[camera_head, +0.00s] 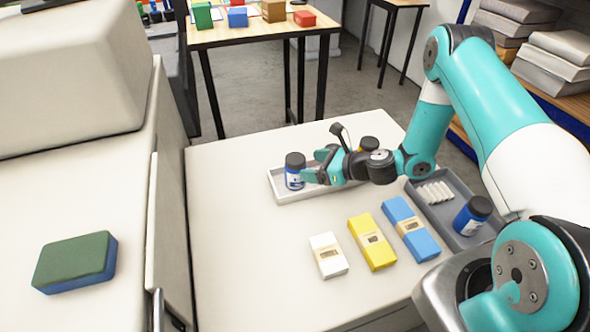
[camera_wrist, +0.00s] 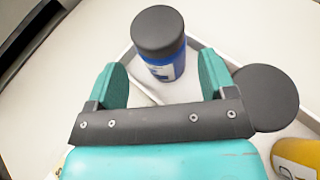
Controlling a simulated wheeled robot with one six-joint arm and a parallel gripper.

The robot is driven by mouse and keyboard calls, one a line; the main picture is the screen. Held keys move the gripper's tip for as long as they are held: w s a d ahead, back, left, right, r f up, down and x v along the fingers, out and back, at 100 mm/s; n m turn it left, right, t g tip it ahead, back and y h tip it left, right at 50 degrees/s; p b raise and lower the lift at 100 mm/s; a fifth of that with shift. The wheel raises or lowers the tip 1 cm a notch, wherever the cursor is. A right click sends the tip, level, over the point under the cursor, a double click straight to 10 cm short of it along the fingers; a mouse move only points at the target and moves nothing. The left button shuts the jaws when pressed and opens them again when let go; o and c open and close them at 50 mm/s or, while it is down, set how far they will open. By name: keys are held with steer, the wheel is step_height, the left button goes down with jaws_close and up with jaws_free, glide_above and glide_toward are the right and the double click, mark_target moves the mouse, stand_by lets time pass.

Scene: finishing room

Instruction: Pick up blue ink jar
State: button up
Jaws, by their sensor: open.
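A blue ink jar (camera_head: 294,172) with a dark lid stands upright in the left end of a white tray (camera_head: 310,191). It also shows in the wrist view (camera_wrist: 163,70), at the top centre, with a white label on its side. My gripper (camera_head: 313,165) is open and level over the tray, just right of this jar. In the wrist view the jar lies ahead of and between my two green fingers (camera_wrist: 160,70). I see no finger clearly touching it. A second blue jar (camera_head: 472,216) with a dark lid stands in a grey tray at the right.
A yellow jar (camera_wrist: 297,160) is close to my gripper's right side in the wrist view. The grey tray (camera_head: 431,210) also holds several white sticks (camera_head: 434,192). White (camera_head: 328,255), yellow (camera_head: 372,242) and blue (camera_head: 411,229) boxes lie in front. The tabletop's left side is clear.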

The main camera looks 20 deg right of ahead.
mark_target(305, 164)
steer(key=p+x, duration=0.1)
steer(key=x, duration=0.3)
steer(key=shift+w+a+f+p, duration=0.15)
steer(key=shift+w+a+p, duration=0.1)
steer(key=shift+p, duration=0.1)
steer(key=c, duration=0.7)
steer(key=shift+c, duration=1)
